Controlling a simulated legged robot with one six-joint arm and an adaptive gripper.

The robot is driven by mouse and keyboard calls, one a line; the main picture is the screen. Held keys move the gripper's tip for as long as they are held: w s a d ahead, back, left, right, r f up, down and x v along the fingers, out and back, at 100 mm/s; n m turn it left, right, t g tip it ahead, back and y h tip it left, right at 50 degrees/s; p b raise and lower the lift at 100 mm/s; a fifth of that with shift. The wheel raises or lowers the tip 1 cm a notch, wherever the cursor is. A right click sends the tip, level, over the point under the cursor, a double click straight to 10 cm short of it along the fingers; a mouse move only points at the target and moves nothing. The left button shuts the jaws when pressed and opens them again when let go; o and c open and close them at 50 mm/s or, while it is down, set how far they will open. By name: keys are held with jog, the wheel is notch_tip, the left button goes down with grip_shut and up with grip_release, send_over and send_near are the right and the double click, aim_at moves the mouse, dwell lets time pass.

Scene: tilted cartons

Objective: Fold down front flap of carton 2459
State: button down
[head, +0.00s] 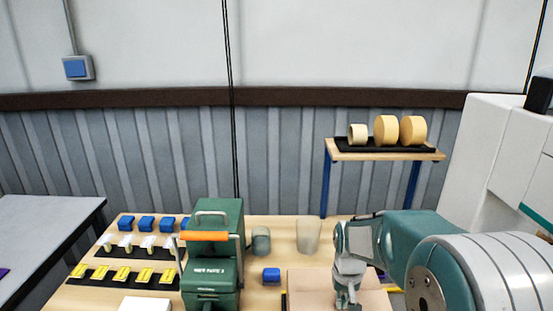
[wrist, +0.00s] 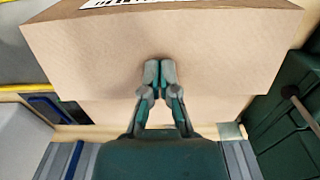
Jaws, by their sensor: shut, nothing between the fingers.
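A tan carton (head: 312,285) stands at the front of the wooden table, partly behind my arm. In the wrist view a broad carton panel (wrist: 90,55) fills the upper part, with a printed white label at the top edge. A lower tan strip (wrist: 105,110) shows beneath its edge. I cannot tell which panel is the front flap, and no carton number is readable. My gripper (wrist: 160,72) is shut and empty, its fingertips together in front of the panel. Whether they touch it is unclear. In the head view my gripper (head: 349,296) points down at the carton.
A green machine (head: 213,265) with an orange handle stands left of the carton. A blue block (head: 271,276), a grey-green cup (head: 261,241) and a clear cup (head: 308,236) stand nearby. Rows of small parts lie at left. A shelf (head: 388,155) with rolls stands behind.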

jog(key=shift+f, duration=0.6)
jog(key=shift+r, duration=3.55)
jog(key=shift+s+r, duration=0.3)
jog(key=shift+r, duration=0.05)
jog(key=s+r+t, duration=0.2)
jog(key=s+r, duration=0.2)
jog(key=s, duration=0.6)
jog(key=s+r+t, duration=0.3)
jog(key=s+r, duration=0.1)
jog(key=s, duration=0.6)
jog(key=shift+s+t, duration=0.2)
jog(key=shift+t, duration=0.1)
jog(key=shift+w, duration=0.15)
